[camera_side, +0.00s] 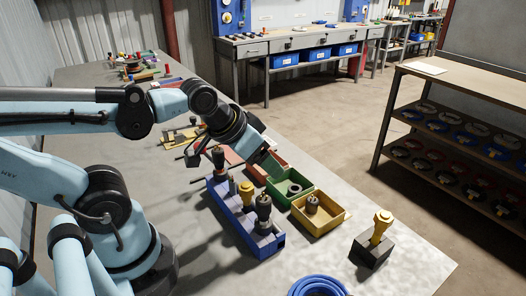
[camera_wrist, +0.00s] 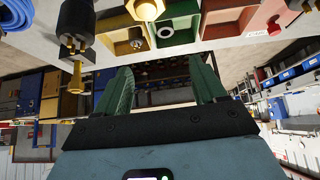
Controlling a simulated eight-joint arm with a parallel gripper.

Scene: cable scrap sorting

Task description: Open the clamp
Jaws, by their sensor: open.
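I cannot clearly make out a clamp. In the side view a black block (camera_side: 371,250) with a yellow upright piece (camera_side: 380,226) stands alone at the right of the table; it may be a holder. A dark upright part (camera_side: 218,157) stands near the far end of a blue rack (camera_side: 236,216), its form too small to tell. My gripper (camera_side: 270,162) is tilted above the far bins, apart from the block and the rack. In the wrist view my gripper (camera_wrist: 165,88) shows two green fingers spread wide, with nothing between them. The black block (camera_wrist: 77,20) shows at upper left there.
The blue rack holds several yellow and black connectors. Beside it are a yellow bin (camera_side: 338,220), a green bin (camera_side: 305,198) and a red bin (camera_side: 280,166). A blue cable coil (camera_side: 318,284) lies at the front edge. Bare table surrounds the black block.

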